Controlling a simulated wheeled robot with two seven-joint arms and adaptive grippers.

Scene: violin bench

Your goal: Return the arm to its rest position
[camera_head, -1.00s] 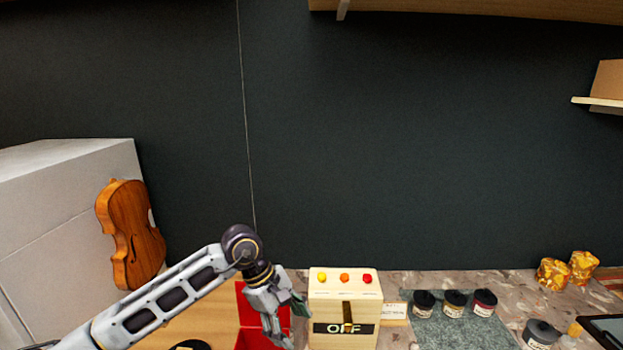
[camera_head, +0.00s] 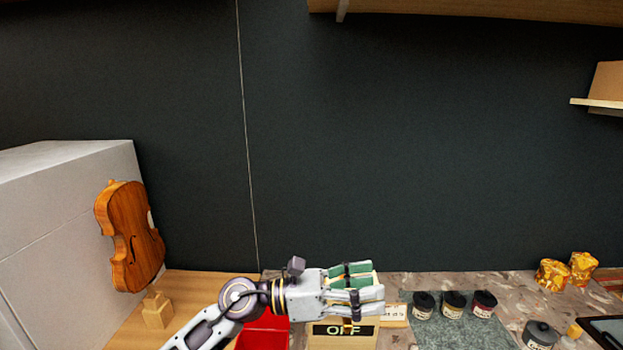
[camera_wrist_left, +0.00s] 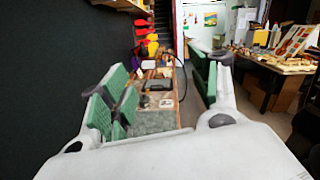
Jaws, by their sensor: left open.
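My left arm comes in from the lower left in the head view. Its gripper (camera_head: 372,288) points right, in front of the upper part of a wooden box with an OFF label (camera_head: 343,330), and hides the box's coloured buttons. In the left wrist view the two green-padded fingers (camera_wrist_left: 160,90) stand wide apart with nothing between them. I cannot tell from the head view whether the gripper touches the box. My right gripper is not in view.
A red bin (camera_head: 262,331) lies below the left arm. A violin body (camera_head: 130,236) stands by a pale block at left. Dark-lidded jars (camera_head: 453,304) sit on a grey mat right of the box.

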